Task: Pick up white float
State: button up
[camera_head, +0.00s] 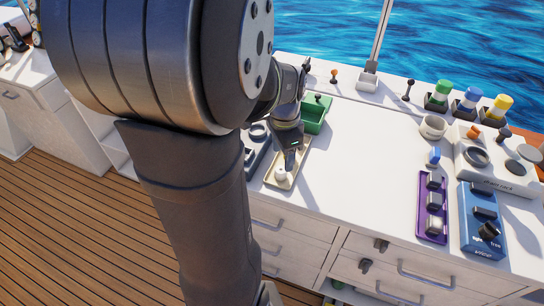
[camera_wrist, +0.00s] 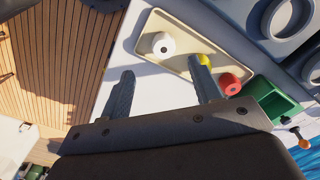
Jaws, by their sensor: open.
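The white float (camera_wrist: 163,45) sits in the near end of a shallow cream tray (camera_wrist: 193,37), and it also shows in the head view (camera_head: 281,174). A yellow float (camera_wrist: 204,60) and a red float (camera_wrist: 229,83) lie further along the same tray. My gripper (camera_wrist: 162,86) is open and empty, with its two fingers apart. In the wrist view the white float appears beyond and between the fingertips. The right fingertip overlaps part of the yellow float. In the head view my gripper (camera_head: 288,152) is over the tray, and the fingertips are hard to make out.
A green bin (camera_head: 316,113) stands behind the tray. A grey holder with round openings (camera_wrist: 285,17) is beside it. Purple (camera_head: 432,207) and blue (camera_head: 483,220) switch panels stand to the right. The white countertop (camera_head: 370,150) between is clear.

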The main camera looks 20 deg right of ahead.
aim_at(281, 169)
jog(key=shift+w+f, duration=0.15)
jog(key=shift+f, duration=1.6)
jog(key=shift+w+f, duration=0.15)
jog(key=shift+f, duration=1.6)
jog(key=c, duration=1.1)
